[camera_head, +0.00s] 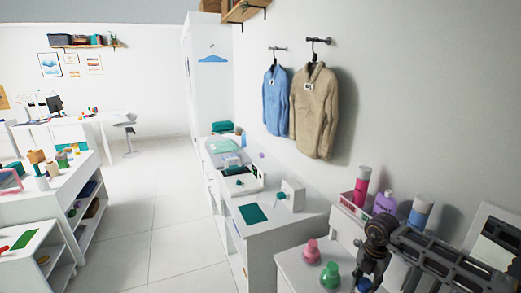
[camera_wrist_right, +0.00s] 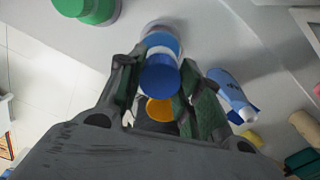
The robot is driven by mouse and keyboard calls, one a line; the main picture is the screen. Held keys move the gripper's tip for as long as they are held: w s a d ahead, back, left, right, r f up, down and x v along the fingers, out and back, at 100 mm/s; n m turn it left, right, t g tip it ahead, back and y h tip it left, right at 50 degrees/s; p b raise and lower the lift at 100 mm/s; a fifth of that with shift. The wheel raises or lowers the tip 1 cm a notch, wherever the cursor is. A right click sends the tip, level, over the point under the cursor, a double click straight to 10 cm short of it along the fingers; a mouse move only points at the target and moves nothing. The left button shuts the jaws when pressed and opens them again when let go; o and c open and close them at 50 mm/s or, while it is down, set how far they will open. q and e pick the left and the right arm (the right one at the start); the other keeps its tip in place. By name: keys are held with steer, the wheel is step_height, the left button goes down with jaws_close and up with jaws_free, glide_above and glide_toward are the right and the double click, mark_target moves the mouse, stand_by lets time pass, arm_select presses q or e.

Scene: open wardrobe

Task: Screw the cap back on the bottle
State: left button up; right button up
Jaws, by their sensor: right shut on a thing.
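My right gripper (camera_head: 368,277) is low at the right in the head view, over the white surface beside the green bottle. In the right wrist view its fingers (camera_wrist_right: 157,62) close on both sides of a blue cap (camera_wrist_right: 160,77). A white and blue bottle part (camera_wrist_right: 162,40) shows directly beyond the cap, in line with it. I cannot tell whether the cap is seated on it or only held against it. In the head view the arm mostly hides this blue item. My left gripper is not in view.
A pink bottle (camera_head: 311,251) and a green bottle (camera_head: 329,274) stand close by on the white surface. A tray (camera_head: 347,207) holds a red bottle (camera_head: 361,186), a purple bottle (camera_head: 385,203) and a white-and-blue bottle (camera_head: 420,212). An orange disc (camera_wrist_right: 160,109) shows between the fingers.

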steer(key=shift+m, duration=1.3)
steer(key=o, duration=1.2)
steer(key=shift+c, duration=0.2)
steer(key=shift+n, duration=0.3)
steer(key=shift+c, duration=0.3)
steer(key=shift+n+b, duration=0.6)
steer(key=shift+n, duration=1.3)
steer(key=shift+n+b, duration=0.75)
steer(key=shift+n, duration=1.45)
steer(key=shift+n+b, duration=0.75)
steer(key=shift+n, duration=1.55)
steer(key=shift+n+b, duration=0.65)
steer(key=shift+n, duration=1.25)
